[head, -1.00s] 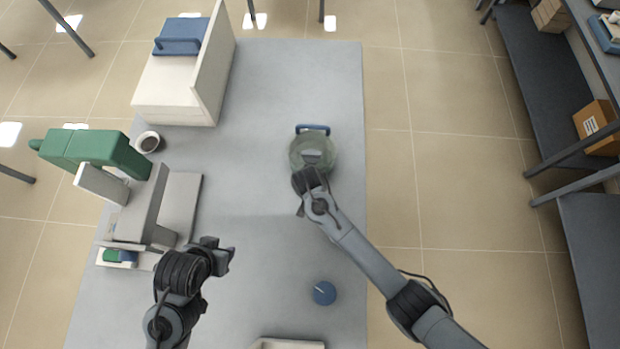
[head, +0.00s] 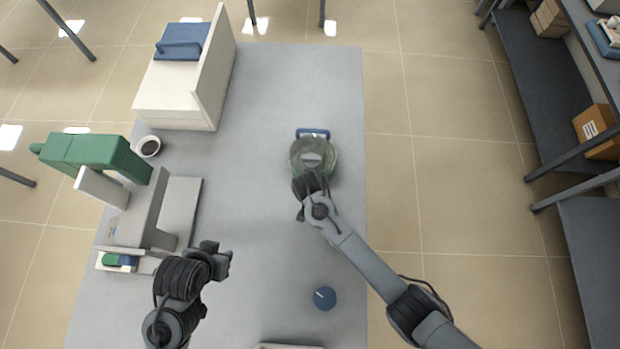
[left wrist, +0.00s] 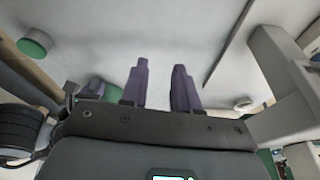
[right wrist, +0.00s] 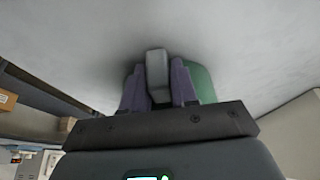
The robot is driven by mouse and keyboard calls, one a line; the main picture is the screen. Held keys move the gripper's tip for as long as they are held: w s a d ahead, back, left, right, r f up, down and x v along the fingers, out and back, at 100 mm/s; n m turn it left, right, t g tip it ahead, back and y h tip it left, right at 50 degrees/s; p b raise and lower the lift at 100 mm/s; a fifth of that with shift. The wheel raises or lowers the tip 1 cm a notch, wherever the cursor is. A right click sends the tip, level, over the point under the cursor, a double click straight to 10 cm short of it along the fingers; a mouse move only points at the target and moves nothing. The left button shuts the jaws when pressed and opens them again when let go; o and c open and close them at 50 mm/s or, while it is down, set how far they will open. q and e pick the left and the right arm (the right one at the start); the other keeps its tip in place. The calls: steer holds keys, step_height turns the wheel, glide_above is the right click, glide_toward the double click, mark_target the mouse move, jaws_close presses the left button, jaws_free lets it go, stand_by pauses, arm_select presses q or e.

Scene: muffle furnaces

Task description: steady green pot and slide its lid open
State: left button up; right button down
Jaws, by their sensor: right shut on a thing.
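The round pot (head: 325,171) is dull green with a greyish top and stands right of the table's middle in the head view. A blue handle (head: 312,132) shows at its far side. My right gripper (head: 308,186) is at the pot's near side. In the right wrist view its fingers (right wrist: 158,82) are shut on a grey block-like grip (right wrist: 156,64), with the green pot side (right wrist: 203,83) behind it. My left gripper (head: 226,262) is empty above the table, well left of and nearer than the pot. Its fingers (left wrist: 160,88) stand apart in the left wrist view.
A green and grey machine (head: 95,153) stands at the left, with a white cup (head: 149,146) beside it. A white box-shaped furnace (head: 180,100) with a blue handle is at the back left. A blue round knob (head: 325,298) lies near the front. The table (head: 265,110) between is clear.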

arm_select(q)
steer(key=shift+w+f, duration=0.1)
steer(key=shift+w, duration=0.15)
steer(key=shift+c, duration=1.1)
steer(key=w+d+m, duration=0.1)
steer(key=w, duration=0.1)
steer(key=w+f+m+t, duration=0.1)
steer(key=w, duration=0.2)
steer(key=w+d+m, duration=0.1)
steer(key=w, duration=0.2)
steer(key=shift+w+d+f, duration=0.25)
steer(key=shift+d+f, duration=0.05)
steer(key=shift+d, duration=0.05)
jaws_close()
steer(key=w+d+r+m+t+h, duration=0.1)
steer(key=w+d+r+m+h, duration=0.15)
steer(key=w+d+m, duration=0.65)
steer(key=w+d+r+m+h, duration=0.25)
steer(key=w+d, duration=0.25)
steer(key=w, duration=0.8)
glide_above(309, 147)
steer(key=shift+m, duration=0.25)
steer(key=shift+f, duration=3.95)
